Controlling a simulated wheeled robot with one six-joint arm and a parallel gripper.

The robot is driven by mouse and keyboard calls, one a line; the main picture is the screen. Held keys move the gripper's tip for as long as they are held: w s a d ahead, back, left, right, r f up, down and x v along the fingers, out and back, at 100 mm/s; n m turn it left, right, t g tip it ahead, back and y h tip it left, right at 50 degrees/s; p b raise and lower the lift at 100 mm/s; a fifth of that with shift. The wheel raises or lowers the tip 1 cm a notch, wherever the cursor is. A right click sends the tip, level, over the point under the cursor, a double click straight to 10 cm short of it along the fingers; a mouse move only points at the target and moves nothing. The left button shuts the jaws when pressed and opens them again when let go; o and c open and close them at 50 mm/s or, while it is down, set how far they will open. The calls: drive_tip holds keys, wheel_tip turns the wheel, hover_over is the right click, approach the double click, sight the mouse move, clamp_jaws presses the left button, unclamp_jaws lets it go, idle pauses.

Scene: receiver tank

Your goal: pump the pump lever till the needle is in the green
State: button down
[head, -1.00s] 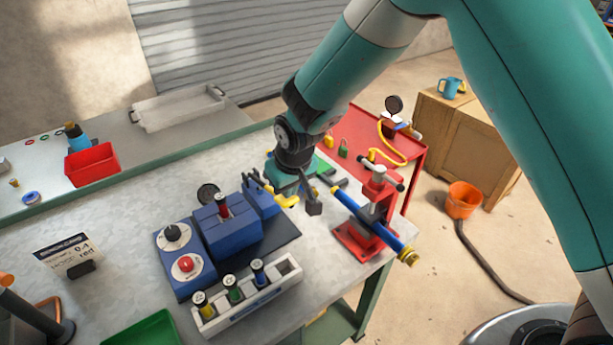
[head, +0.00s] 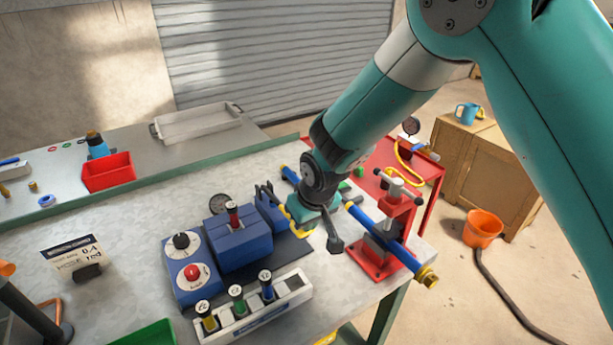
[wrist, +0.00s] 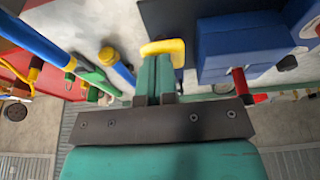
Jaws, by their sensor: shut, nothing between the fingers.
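My gripper (wrist: 156,72) is shut and empty, with its two green fingers together. In the head view it hangs over the bench at the right of a blue machine (head: 238,250), and its fingertips are mostly hidden. A yellow, bent grip-like piece (wrist: 164,47) lies just beyond the fingertips; I cannot tell whether they touch. It also shows beside the blue machine (head: 299,212). I cannot tell whether it is the pump lever. No needle or green band is readable.
A red vise (head: 390,235) holds a blue pipe with a brass end (head: 428,278) close to the right of my gripper. A white rack (head: 290,292) of stamped plugs stands in front of the machine. The bench's left middle (head: 130,215) is mostly clear.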

drive_tip(key=r+p, duration=0.1)
drive_tip(key=r, duration=0.1)
drive_tip(key=r+p, duration=0.1)
drive_tip(key=r, duration=0.1)
drive_tip(key=shift+w+a+r, duration=0.1)
drive_tip(key=shift+w+r, duration=0.1)
drive_tip(key=shift+r, duration=0.05)
drive_tip(key=s+d+b+v, duration=0.1)
drive_tip(key=b+v, duration=0.1)
drive_tip(key=v, duration=0.7)
drive_tip(key=shift+s+f+b, duration=0.2)
drive_tip(key=shift+s+b, duration=0.2)
idle(0.3)
drive_tip(key=s+d+r+g+y, duration=0.1)
drive_tip(key=s+d+r, duration=0.1)
drive_tip(key=s, duration=0.5)
drive_tip(key=s+d+r+n+g+y, duration=0.1)
drive_tip(key=s+d+r, duration=0.2)
drive_tip(key=s, duration=0.4)
drive_tip(key=s+d+r+n+g, duration=0.1)
drive_tip(key=s+d+r, duration=0.2)
drive_tip(key=s, duration=0.5)
drive_tip(key=shift+y, duration=0.4)
